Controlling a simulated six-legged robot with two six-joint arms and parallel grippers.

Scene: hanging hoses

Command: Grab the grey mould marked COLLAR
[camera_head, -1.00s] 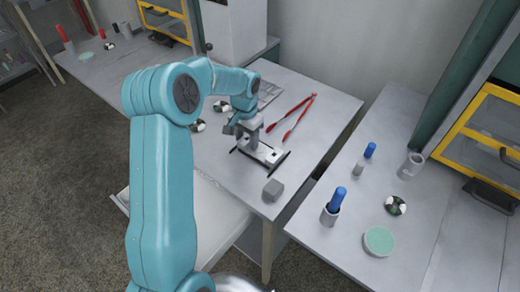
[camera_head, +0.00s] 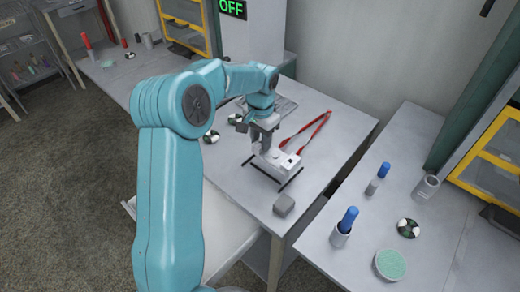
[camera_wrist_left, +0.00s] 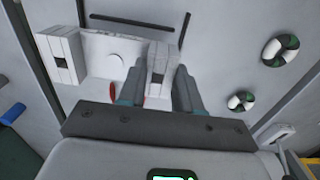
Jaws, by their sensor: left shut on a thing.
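A pale grey mould (camera_head: 286,161) with blocky ends is at the middle of the workbench, by thin black bars. My left gripper (camera_head: 264,142) comes down on it from above and is shut on one of its end blocks. In the left wrist view the two fingers (camera_wrist_left: 158,80) stand on either side of that block, and the mould (camera_wrist_left: 105,52) stretches left to a second block. It seems slightly above the bars, but I cannot tell for sure. I cannot read any marking on it. My right gripper is not in view.
Red-handled tongs (camera_head: 307,131) lie just behind the mould. A small grey block (camera_head: 284,204) sits at the bench's front corner. The right bench (camera_head: 330,262) holds blue-topped items, a disc and a green-topped round dish (camera_head: 390,265).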

